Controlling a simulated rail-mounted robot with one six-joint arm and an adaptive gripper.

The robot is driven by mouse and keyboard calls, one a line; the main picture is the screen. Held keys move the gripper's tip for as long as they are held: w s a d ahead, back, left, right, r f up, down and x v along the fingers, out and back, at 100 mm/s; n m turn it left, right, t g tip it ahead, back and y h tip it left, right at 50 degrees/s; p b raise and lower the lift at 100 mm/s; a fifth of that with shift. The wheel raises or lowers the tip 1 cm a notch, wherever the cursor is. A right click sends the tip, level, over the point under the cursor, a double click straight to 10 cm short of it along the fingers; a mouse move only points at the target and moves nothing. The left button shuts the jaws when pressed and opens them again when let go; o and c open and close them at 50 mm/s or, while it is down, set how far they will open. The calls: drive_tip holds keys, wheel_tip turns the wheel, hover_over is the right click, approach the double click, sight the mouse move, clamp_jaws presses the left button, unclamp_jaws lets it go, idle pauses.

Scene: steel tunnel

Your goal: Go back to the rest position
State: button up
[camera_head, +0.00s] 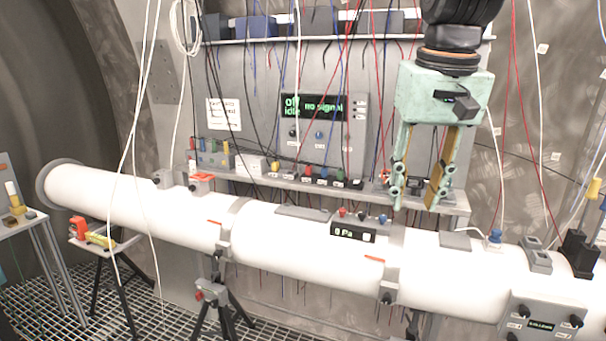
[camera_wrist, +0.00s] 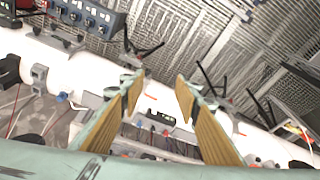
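My gripper (camera_head: 416,200) hangs from the arm at the upper right of the head view, pointing down. Its two fingers are apart, with nothing between them. The fingertips are in front of the shelf and above the white pipe (camera_head: 290,242) in the picture. In the wrist view my gripper (camera_wrist: 160,82) also shows spread fingers with an empty gap. Past the gap lie the white pipe (camera_wrist: 215,118) and a small box with a display (camera_wrist: 155,118).
The pipe runs across the scene on tripods (camera_head: 215,295). A gauge box reading "0 Pa" (camera_head: 352,232) sits on it. Behind are a shelf (camera_head: 320,184) with small devices and a panel reading "no signal" (camera_head: 322,107). Loose cables (camera_head: 130,150) hang down. A side table (camera_head: 25,220) stands left.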

drive_tip(key=s+f+b, duration=0.2)
drive_tip(key=s+f, duration=0.2)
drive_tip(key=s, duration=0.5)
drive_tip(key=s+f+t+b, duration=0.1)
drive_tip(key=s+f, duration=0.4)
drive_tip(key=s, duration=0.5)
drive_tip(key=s+f+b, duration=0.2)
drive_tip(key=s+f, duration=0.3)
drive_tip(key=s, duration=0.4)
drive_tip(key=shift+s+t+b, duration=0.3)
drive_tip(key=shift+s+b, duration=0.05)
drive_tip(key=shift+r, duration=0.1)
idle(0.7)
